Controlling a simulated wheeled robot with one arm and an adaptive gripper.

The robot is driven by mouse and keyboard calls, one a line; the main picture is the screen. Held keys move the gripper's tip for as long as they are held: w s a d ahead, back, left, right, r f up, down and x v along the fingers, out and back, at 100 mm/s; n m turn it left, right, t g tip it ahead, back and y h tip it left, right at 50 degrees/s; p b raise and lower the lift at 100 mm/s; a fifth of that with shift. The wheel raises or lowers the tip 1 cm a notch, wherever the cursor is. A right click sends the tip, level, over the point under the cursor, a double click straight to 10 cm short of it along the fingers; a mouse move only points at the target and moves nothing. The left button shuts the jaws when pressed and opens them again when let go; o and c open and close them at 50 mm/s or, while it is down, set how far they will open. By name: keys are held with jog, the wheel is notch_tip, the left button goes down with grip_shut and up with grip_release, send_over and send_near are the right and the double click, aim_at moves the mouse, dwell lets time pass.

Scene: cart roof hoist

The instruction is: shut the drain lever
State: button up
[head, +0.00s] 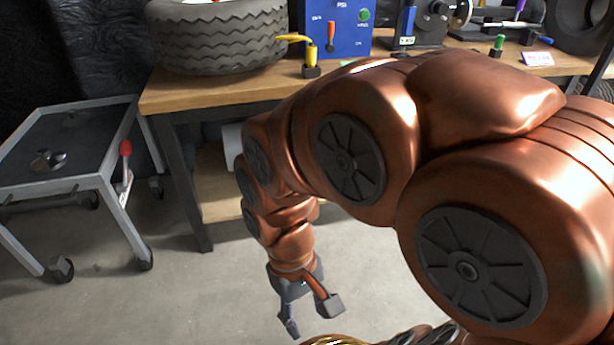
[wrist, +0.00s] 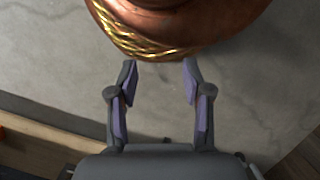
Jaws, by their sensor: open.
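A lever with a red grip (head: 125,148) stands roughly upright at the right side of the grey cart (head: 105,190). A yellow lever (head: 294,38) sticks out level to the left from a yellow post on the bench. An orange-handled lever (head: 331,36) is on the blue box's front. No label tells which of these is the drain lever. My gripper (head: 308,318) hangs low over the floor, right of the cart and in front of the bench, apart from all these levers. In the wrist view its fingers (wrist: 160,72) are spread with nothing between them.
The wooden bench (head: 215,92) carries a tyre (head: 218,42), the blue box (head: 350,42) and several small tools. The cart has a dark sunken top with a round metal piece (head: 48,159). Bare concrete floor (head: 180,300) lies between the cart and my gripper.

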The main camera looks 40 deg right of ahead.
jog(key=w+d+f+m+t+h+b, duration=0.1)
jog(key=w+d+f+t, duration=0.25)
jog(key=w+d, duration=0.65)
jog(key=w+d+f+m+t+h, duration=0.15)
jog(key=w+d+f, duration=0.4)
jog(key=w, duration=0.95)
jog(key=w+d+f+m+t+h+b, duration=0.1)
jog(key=w+d+f+t+h, duration=0.2)
jog(key=w+d, duration=0.7)
jog(key=shift+w+d+f+m+t+y+b, duration=0.4)
jog(key=shift+w+d+f+t, duration=1.25)
jog(key=shift+w+f+t, duration=2.15)
jog(key=shift+w+d+f+m+t+y+b, duration=0.35)
jog(key=shift+w+d+f+t, duration=1.8)
jog(key=shift+w+f, duration=2.85)
jog(key=shift+t, duration=0.45)
jog(key=shift+a+f+b+x, duration=0.15)
jog(key=shift+b+x, duration=0.4)
jog(key=shift+x, duration=0.6)
jog(key=shift+a+f+b+x, duration=0.15)
jog(key=shift+b+x, duration=0.35)
jog(key=shift+x, duration=0.6)
jog(key=shift+a+f+b+x, duration=0.1)
jog(key=shift+b+x, duration=0.45)
jog(key=shift+x, duration=0.6)
jog(key=shift+w, duration=0.1)
grip_shut()
